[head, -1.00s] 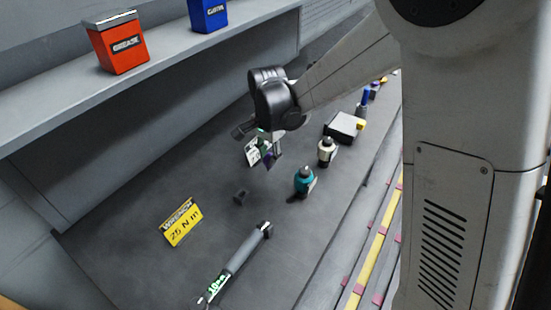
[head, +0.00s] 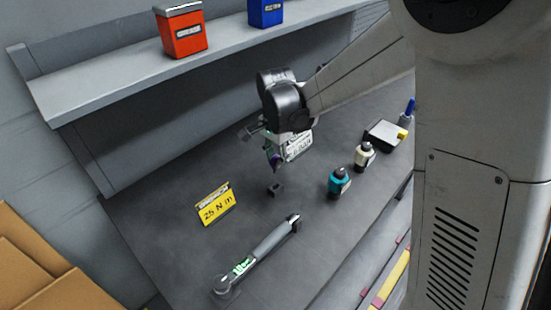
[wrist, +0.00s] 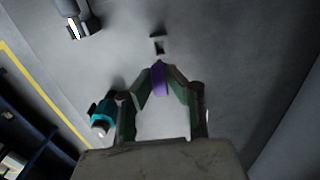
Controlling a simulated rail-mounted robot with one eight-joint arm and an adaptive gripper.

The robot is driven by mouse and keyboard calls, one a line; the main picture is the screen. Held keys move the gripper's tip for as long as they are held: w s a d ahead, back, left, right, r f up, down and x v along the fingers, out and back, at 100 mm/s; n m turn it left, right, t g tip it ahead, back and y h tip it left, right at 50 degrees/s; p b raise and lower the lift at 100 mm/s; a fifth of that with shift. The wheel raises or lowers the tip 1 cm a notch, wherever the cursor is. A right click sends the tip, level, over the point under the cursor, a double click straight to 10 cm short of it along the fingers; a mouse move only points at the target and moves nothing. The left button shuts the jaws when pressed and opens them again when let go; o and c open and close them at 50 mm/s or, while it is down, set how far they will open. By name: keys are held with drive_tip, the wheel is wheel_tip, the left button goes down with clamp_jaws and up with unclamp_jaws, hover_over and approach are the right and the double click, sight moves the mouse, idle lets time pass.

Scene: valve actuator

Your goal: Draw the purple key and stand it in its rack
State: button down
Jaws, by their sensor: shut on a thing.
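The purple key (wrist: 159,78) is gripped between the two fingertips of my gripper (wrist: 160,84) in the wrist view. In the head view a small part of the purple key (head: 275,157) shows at the tip of my gripper (head: 276,160), above the bench. A small dark block with an opening (head: 275,188), which looks like the rack, stands on the bench just below the key in the head view. It also shows just beyond the key in the wrist view (wrist: 157,43). The key looks apart from it; the exact height is hard to tell.
A teal bottle (head: 340,184) and a cream bottle (head: 364,156) stand to the right. A yellow torque sign (head: 215,205) and a torque wrench (head: 262,249) are nearer. A white-labelled item (head: 298,146) is partly hidden behind my gripper. Bench around the block is clear.

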sight(276, 157)
drive_tip(key=shift+f+b, duration=0.15)
drive_tip(key=shift+b, duration=0.2)
drive_tip(key=shift+f+b, duration=2.2)
drive_tip(key=shift+f, duration=0.55)
drive_tip(key=shift+b, duration=0.65)
drive_tip(key=shift+f+b, duration=1.5)
drive_tip(key=shift+f, duration=0.2)
drive_tip(key=c, duration=1.6)
unclamp_jaws()
drive_tip(key=shift+c, duration=0.2)
wheel_tip(276, 157, up, 12)
drive_tip(key=shift+r, duration=0.1)
drive_tip(key=shift+s, duration=0.1)
